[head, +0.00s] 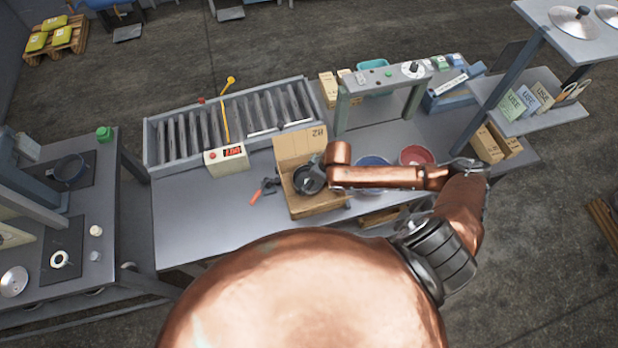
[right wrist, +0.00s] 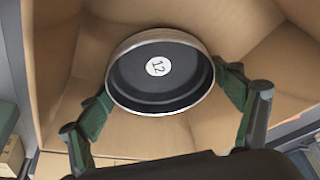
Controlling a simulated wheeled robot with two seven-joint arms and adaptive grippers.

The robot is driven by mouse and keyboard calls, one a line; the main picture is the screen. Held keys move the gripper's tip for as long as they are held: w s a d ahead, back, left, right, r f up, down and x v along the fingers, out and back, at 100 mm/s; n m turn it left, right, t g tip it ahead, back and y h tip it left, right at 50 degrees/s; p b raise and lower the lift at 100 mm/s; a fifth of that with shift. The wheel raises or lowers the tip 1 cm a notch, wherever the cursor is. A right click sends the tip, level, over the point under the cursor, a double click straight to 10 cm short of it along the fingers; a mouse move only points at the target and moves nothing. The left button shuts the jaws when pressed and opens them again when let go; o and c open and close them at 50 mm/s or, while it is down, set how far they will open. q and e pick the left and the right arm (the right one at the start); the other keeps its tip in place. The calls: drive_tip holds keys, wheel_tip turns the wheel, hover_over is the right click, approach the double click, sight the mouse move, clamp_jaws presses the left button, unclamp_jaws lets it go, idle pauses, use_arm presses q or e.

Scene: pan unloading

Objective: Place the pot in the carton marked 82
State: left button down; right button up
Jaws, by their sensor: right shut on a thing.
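The pot (right wrist: 160,98) is round, dark inside, with a silver rim and a white disc that looks like 12. My right gripper (head: 308,180) is shut on the pot; in the right wrist view its green-padded fingers (right wrist: 162,112) sit at either side of the rim. The open cardboard carton (head: 318,206) stands on the bench with a raised flap bearing a mark that looks like 82. Its brown walls (right wrist: 235,45) surround the pot in the right wrist view. I cannot tell whether the pot touches the carton floor. My left gripper is not in view.
A blue bowl (head: 372,162) and a red bowl (head: 416,156) sit to the right. The bench's left front (head: 200,225) is clear.

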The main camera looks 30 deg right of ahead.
drive_tip(key=o, duration=1.2)
drive_tip(key=shift+c, duration=0.2)
drive_tip(key=v, duration=1.2)
drive_tip(key=shift+d+r, duration=0.1)
